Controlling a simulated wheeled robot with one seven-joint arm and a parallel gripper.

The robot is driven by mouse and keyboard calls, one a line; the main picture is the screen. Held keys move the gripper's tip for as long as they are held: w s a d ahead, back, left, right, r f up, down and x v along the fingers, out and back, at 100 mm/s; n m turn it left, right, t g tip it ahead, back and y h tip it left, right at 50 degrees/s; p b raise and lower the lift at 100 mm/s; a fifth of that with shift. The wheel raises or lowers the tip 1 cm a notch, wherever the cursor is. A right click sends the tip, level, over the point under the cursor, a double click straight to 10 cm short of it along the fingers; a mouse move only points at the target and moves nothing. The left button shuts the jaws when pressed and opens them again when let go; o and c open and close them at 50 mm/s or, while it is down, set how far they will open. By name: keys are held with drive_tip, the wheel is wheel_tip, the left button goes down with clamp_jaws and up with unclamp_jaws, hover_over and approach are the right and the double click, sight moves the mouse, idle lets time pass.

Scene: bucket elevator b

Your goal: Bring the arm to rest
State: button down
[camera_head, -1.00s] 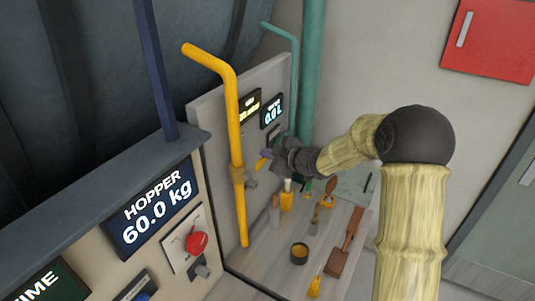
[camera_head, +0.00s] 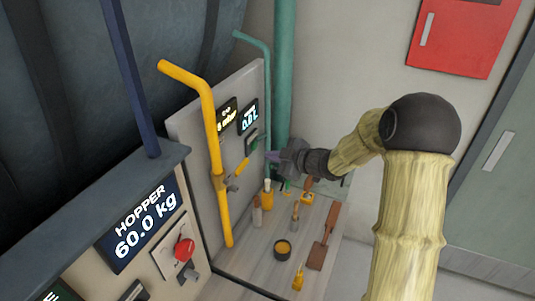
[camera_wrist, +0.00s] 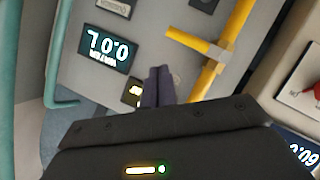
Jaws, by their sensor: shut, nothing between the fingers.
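My gripper (camera_head: 272,156) is in the middle of the head view, at the end of my bent arm. It is just right of the grey panel (camera_head: 190,122) with the yellow pipe (camera_head: 211,130) and above the bench. In the wrist view its two dark fingers (camera_wrist: 158,84) lie together with nothing between them, pointing at the panel. Whether the fingertips touch the panel cannot be told. A yellow lever (camera_head: 242,168) on the panel is just left of the fingers.
A bench (camera_head: 255,262) with several small tools and a dark cup (camera_head: 283,249) lies below my gripper. A green pipe (camera_head: 283,70) rises behind it. A hopper display (camera_head: 142,222) reads 60.0 kg at left. A red box (camera_head: 462,35) hangs on the wall. Open space lies right of my arm.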

idle(0.3)
drive_tip(key=s+d+f+m+h+b, duration=0.4)
drive_tip(key=d+f+m+h+b, duration=0.1)
drive_tip(key=f+m+h, duration=0.1)
drive_tip(key=s+d+f+m+g+h+b, duration=0.1)
drive_tip(key=s+f+m+g+b, duration=0.1)
drive_tip(key=s, duration=0.6)
drive_tip(key=s+d+f+m+g+h+b, duration=0.1)
drive_tip(key=s+f+m, duration=0.3)
drive_tip(key=s, duration=0.4)
drive_tip(key=s+d+f+m+g+h+b, duration=0.2)
drive_tip(key=s+f+m+g, duration=0.1)
drive_tip(key=s, duration=0.5)
drive_tip(key=shift+s+d+f+m+g+b, duration=0.25)
drive_tip(key=shift+s+d+m+g, duration=0.2)
drive_tip(key=shift+m, duration=0.55)
